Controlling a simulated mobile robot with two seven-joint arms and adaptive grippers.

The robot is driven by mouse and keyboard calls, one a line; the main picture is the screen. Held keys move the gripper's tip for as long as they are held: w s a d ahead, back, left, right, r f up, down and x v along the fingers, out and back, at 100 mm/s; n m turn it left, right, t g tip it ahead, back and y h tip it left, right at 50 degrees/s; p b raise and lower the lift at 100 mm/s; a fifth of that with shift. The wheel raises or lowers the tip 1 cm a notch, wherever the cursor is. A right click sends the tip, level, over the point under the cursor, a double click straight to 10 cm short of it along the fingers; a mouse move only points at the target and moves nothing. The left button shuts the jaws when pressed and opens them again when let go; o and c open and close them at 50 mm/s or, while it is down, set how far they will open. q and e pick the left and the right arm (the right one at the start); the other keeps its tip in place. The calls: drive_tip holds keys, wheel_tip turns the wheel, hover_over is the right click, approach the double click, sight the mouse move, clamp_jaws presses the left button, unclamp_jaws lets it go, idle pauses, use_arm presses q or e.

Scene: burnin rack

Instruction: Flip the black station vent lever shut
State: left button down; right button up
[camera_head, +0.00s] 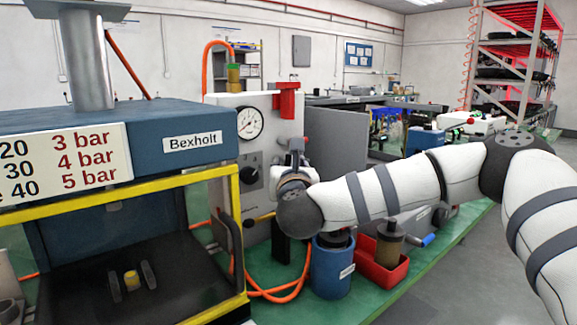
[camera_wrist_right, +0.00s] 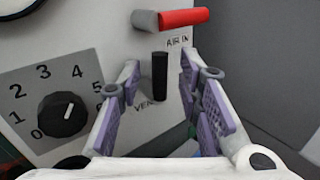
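The black vent lever (camera_wrist_right: 160,76) is on the light station panel (camera_wrist_right: 110,45), pointing up and down in the right wrist view, beside a partly hidden label starting "VE". My right gripper (camera_wrist_right: 158,72) is open, with one purple-padded finger on each side of the lever. I cannot tell whether either finger touches it. In the head view my right gripper (camera_head: 294,160) is at the panel's right part, below the red lever (camera_head: 287,100), and the black lever is hidden there. The red lever (camera_wrist_right: 183,17), by the "AIR IN" label, lies crosswise above the gripper. My left gripper is out of view.
A numbered dial knob (camera_wrist_right: 62,114) and a pressure gauge (camera_head: 250,123) are left of the gripper. The blue Bexholt box (camera_head: 150,135) with its yellow frame stands further left. A blue canister (camera_head: 332,268), a red tray (camera_head: 388,277) and an orange hose (camera_head: 290,295) are on the green bench below.

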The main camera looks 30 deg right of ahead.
drive_tip(key=shift+c, duration=0.2)
clamp_jaws()
